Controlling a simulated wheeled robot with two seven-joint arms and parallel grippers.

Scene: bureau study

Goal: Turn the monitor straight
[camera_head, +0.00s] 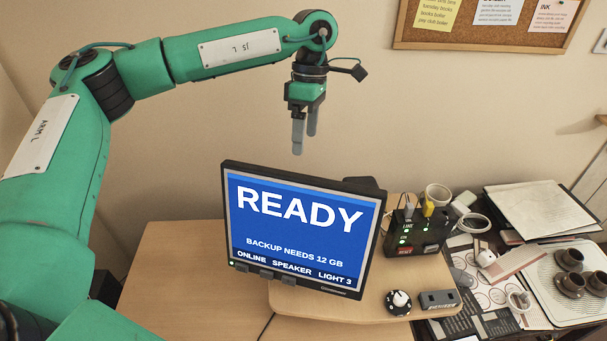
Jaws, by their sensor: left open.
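The monitor (297,231) stands on a light wooden desk in the head view. Its blue screen reads "READY", and its frame looks tilted, with the top edge sloping down to the right. My left gripper (304,143) hangs above the monitor, fingers pointing down. It is open and empty, and appears apart from the monitor in the picture. The monitor's stand is mostly hidden behind the screen. My right gripper is not in view.
A black box (415,232) with green lights and plugged cables stands right of the monitor. A black-and-white knob (399,301) and a small grey block (438,300) sit in front. Papers and a tray (543,272) with brown cups lie farther right. The desk's left part (170,265) is clear.

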